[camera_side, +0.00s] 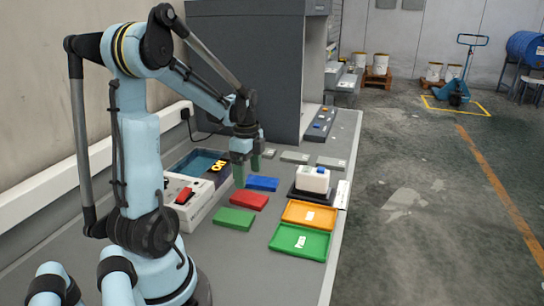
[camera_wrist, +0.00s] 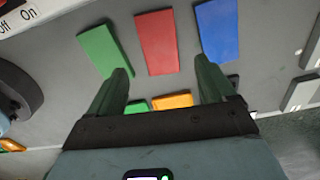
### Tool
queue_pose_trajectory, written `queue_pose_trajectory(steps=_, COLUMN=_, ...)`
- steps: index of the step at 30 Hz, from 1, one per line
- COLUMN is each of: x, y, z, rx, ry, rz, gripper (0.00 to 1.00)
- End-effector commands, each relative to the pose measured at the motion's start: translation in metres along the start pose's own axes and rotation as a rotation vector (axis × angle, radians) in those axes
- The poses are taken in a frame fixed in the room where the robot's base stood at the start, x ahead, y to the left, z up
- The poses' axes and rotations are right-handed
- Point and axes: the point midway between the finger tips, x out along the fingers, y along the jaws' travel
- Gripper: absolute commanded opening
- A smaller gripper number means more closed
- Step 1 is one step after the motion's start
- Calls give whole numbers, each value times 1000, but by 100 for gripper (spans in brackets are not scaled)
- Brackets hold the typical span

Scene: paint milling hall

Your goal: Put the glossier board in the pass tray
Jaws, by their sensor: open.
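Three flat boards lie side by side on the grey bench: a green board (camera_side: 234,218), a red board (camera_side: 249,200) and a blue board (camera_side: 262,184). The wrist view also shows the green (camera_wrist: 104,48), red (camera_wrist: 157,42) and blue (camera_wrist: 218,30) boards. I cannot tell which is glossier. A green tray (camera_side: 284,237) and an orange tray (camera_side: 294,212) lie to their right, each with a white label too small to read. My gripper (camera_side: 247,172) is open and empty above the bench near the boards. Its green fingers (camera_wrist: 163,76) are wide apart.
A white box with a red switch (camera_side: 184,193) and a dark blue bin (camera_side: 197,162) stand left of the boards. A white instrument on a black base (camera_side: 312,180) stands behind the orange tray. Several grey plates (camera_side: 295,157) lie further back, by a large grey cabinet (camera_side: 245,70).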

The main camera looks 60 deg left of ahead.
Motion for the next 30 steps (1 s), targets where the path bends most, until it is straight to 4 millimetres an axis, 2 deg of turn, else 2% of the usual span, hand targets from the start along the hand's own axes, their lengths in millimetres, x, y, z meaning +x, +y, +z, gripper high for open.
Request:
queue_pose_trajectory(steps=6, x=-30, y=0, z=0, rx=0, ry=0, rz=0, gripper=83)
queue_pose_trajectory(steps=13, x=-45, y=0, z=-1, rx=-1, ry=0, rz=-1, gripper=83)
queue_pose_trajectory(steps=16, x=-49, y=3, z=-10, rx=-24, ry=0, rz=-20, gripper=83)
queue_pose_trajectory(steps=20, x=-56, y=14, z=-45, rx=-121, ry=13, rz=-95, gripper=83)
queue_pose_trajectory(steps=23, x=-61, y=31, z=-81, rx=-241, ry=57, rz=-179, gripper=83)
queue_pose_trajectory(steps=27, x=-65, y=60, z=-129, rx=-425, ry=176, rz=-275, gripper=83)
queue_pose_trajectory(steps=30, x=-66, y=84, z=-157, rx=-553, ry=288, rz=-311, gripper=83)
